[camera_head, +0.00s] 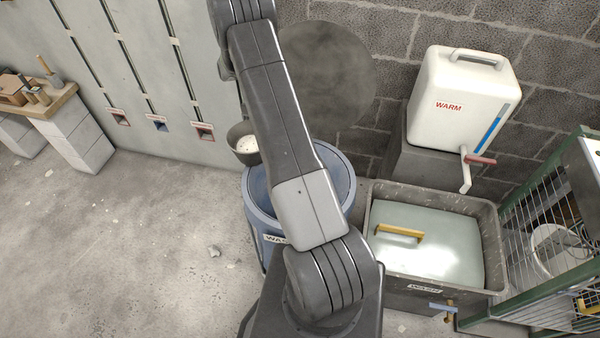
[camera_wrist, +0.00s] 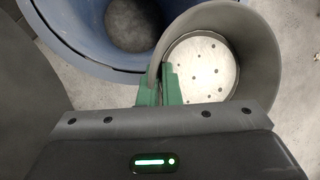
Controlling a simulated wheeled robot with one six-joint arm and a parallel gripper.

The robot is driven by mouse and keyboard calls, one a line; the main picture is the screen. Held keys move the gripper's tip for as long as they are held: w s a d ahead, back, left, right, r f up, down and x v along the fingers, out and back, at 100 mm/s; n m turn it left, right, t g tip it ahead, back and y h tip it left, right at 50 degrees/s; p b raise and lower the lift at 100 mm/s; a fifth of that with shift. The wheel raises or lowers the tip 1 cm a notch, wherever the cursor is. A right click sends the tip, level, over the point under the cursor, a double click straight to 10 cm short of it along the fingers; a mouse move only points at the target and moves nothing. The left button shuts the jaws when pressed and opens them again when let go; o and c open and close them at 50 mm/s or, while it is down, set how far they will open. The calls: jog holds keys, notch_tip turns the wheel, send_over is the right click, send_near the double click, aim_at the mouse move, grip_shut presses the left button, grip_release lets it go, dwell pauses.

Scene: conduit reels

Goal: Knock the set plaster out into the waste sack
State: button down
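A dark grey mixing bucket (camera_head: 243,144) shows left of my arm in the head view, beside the upper left rim of the blue waste container. In the wrist view the bucket (camera_wrist: 262,50) is seen from above; a pale, speckled disc of plaster (camera_wrist: 200,70) lies inside it. My gripper (camera_wrist: 160,88) has its green fingers on either side of the bucket's wall, pinching it; in the head view my arm hides the gripper. The blue waste sack or drum (camera_head: 256,200), its label partly hidden, stands below my arm; its open mouth also shows in the wrist view (camera_wrist: 70,35).
Right of the drum is a grey wash tub (camera_head: 490,235) with pale water and a yellow-handled item. A white "WARM" water container (camera_head: 455,105) stands behind it. A green wire rack (camera_head: 535,230) is far right.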

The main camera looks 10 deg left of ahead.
jog(key=shift+d+r, duration=0.1)
jog(key=shift+s+d+r+t+y+b, duration=0.15)
jog(key=shift+d+r+y+b, duration=0.05)
jog(key=shift+d+y+b, duration=0.25)
jog(key=shift+s+d+r+t+y+b, duration=0.2)
jog(key=shift+d+y+b, duration=0.15)
jog(key=shift+y, duration=0.2)
jog(key=d+y+b, duration=0.1)
jog(key=b, duration=0.1)
jog(key=d+f+t+y+b, duration=0.1)
jog(key=y+b, duration=0.1)
jog(key=b, duration=0.1)
jog(key=s+d+f+n+y+b, duration=0.1)
jog(key=d+b, duration=0.1)
jog(key=shift+s+y, duration=0.1)
jog(key=shift+y, duration=0.2)
jog(key=shift+d+b, duration=0.15)
jog(key=shift+b, duration=0.3)
jog(key=shift+s+d+r+n+t+y+b, duration=0.15)
jog(key=shift+d+r+n+t+y+b, duration=0.25)
jog(key=shift+y+b, duration=0.5)
jog(key=shift+s+d+f+t+y+b, duration=0.1)
jog(key=shift+f+y+b, duration=0.15)
jog(key=shift+y+b, duration=0.5)
jog(key=shift+w+d+f+t+y+b, duration=0.15)
jog(key=shift+f+y+b, duration=0.25)
jog(key=shift+b, duration=0.6)
jog(key=shift+s+d+f+t+y+b, duration=0.1)
jog(key=shift+s+f+y+b, duration=0.05)
jog(key=shift+y+b, duration=0.6)
